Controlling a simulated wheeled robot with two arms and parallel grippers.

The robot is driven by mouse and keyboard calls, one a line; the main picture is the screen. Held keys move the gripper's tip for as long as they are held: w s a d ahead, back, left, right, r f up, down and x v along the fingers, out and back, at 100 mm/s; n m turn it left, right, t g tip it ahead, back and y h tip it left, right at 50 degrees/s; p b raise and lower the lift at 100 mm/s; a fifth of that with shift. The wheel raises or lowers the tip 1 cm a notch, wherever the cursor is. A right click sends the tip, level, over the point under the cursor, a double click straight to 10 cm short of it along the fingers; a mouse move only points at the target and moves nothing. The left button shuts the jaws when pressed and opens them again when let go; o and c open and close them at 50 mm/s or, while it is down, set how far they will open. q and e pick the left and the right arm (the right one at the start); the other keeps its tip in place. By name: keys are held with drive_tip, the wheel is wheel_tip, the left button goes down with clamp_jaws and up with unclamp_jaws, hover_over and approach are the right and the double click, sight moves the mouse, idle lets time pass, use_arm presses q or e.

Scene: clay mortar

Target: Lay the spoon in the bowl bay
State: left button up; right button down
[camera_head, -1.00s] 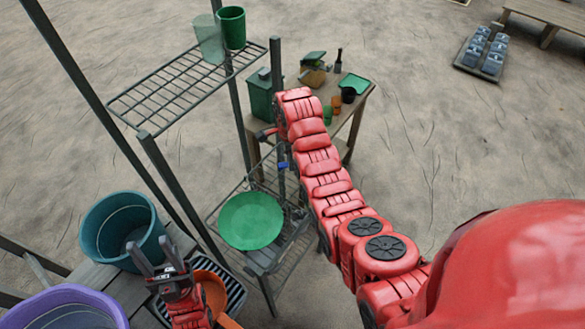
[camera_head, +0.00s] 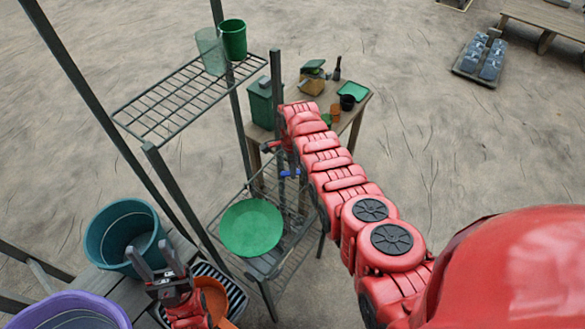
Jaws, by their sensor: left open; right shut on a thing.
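My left gripper (camera_head: 156,262) is open and empty, fingers pointing up, beside the teal bucket (camera_head: 101,235). My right arm reaches across to the rack, and its gripper (camera_head: 273,147) is near the rack's front post, above the lower shelf. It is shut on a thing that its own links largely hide. A small blue piece (camera_head: 290,173) shows just below it and may be part of the spoon; I cannot make out a spoon shape. A round green bowl (camera_head: 251,227) lies on the lower wire shelf, below and left of the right gripper. I cannot tell which bay is the bowl bay.
The upper wire shelf (camera_head: 180,103) holds a clear cup (camera_head: 211,51) and a green cup (camera_head: 233,39). A wooden table behind holds a green bin (camera_head: 260,101), a bottle (camera_head: 337,68) and a green tray (camera_head: 355,86). An orange bowl (camera_head: 213,297) and purple tub (camera_head: 68,308) are in front.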

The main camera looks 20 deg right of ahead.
drive_tip(key=c, duration=0.7)
unclamp_jaws()
drive_tip(key=shift+f, duration=0.1)
